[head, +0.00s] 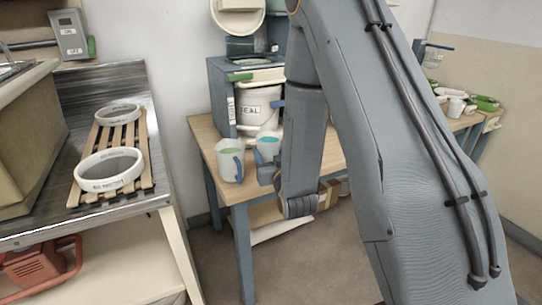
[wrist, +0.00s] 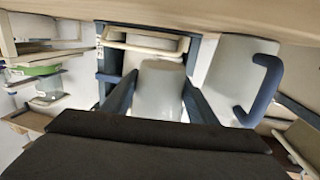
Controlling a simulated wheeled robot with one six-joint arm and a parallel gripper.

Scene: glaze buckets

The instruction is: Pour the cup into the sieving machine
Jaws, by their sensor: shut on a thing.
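A pale cup with teal contents (head: 267,146) is by the front edge of the wooden table. My gripper (head: 267,172) is shut on this cup; in the wrist view the cup (wrist: 160,92) sits between my two dark fingers. I cannot tell whether its base touches the table. The sieving machine (head: 219,92) stands behind it, a blue-grey frame with a white bucket marked "SEAL" (head: 258,107) inside and a round cream part (head: 237,18) above. My arm hides its right side.
A second pale cup (head: 230,163) with green contents and a blue handle stands close left of the held cup; it also shows in the wrist view (wrist: 235,72). At left, a metal counter (head: 135,78) carries a slatted wooden rack with two white rings (head: 110,168).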

